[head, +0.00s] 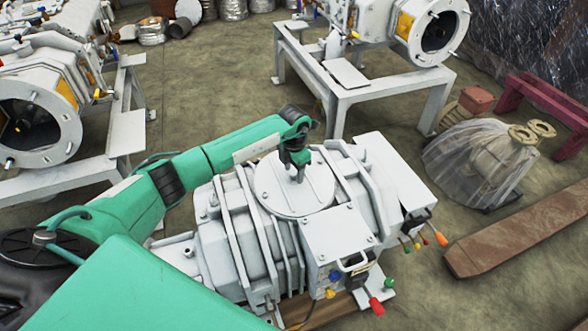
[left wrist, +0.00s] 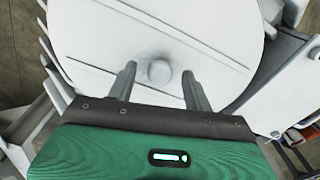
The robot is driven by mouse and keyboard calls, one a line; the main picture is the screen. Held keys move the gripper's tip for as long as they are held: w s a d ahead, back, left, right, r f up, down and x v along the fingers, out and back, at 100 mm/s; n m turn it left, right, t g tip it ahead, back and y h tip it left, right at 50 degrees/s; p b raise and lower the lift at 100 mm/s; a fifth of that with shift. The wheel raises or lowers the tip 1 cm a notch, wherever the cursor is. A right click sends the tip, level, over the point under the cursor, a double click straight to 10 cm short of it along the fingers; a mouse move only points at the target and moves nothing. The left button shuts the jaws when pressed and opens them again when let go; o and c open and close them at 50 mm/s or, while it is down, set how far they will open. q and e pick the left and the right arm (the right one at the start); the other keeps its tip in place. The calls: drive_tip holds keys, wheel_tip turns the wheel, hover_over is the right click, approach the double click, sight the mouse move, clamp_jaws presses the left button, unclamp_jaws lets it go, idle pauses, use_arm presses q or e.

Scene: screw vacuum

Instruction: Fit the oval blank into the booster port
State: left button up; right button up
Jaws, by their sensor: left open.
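A white round-looking plate, which I take to be the oval blank (head: 283,200), lies on top of the grey-white pump housing (head: 243,233). The booster port is not seen apart from the plate; the plate covers that spot, and I cannot tell how it is seated. In the left wrist view the blank (left wrist: 100,45) fills the upper middle, with a small round knob (left wrist: 159,71) on it. My left gripper (head: 299,179) points down over the blank. Its fingers (left wrist: 159,75) are open, one on each side of the knob. Contact cannot be told. My right gripper is not in view.
Valve handles with red, yellow and green knobs (head: 376,306) stick out at the pump's front right. Similar machines on stands are at left (head: 40,120) and at the back (head: 385,20). A plastic-wrapped part (head: 480,160) and a rusty beam (head: 520,235) lie at right.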

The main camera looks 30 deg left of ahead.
sight(294, 172)
use_arm(q)
wheel_tip(294, 172, up, 3)
drive_tip(key=shift+w+f+p, duration=0.1)
drive_tip(key=shift+p, duration=0.2)
wheel_tip(294, 172, up, 11)
drive_tip(key=p, duration=0.1)
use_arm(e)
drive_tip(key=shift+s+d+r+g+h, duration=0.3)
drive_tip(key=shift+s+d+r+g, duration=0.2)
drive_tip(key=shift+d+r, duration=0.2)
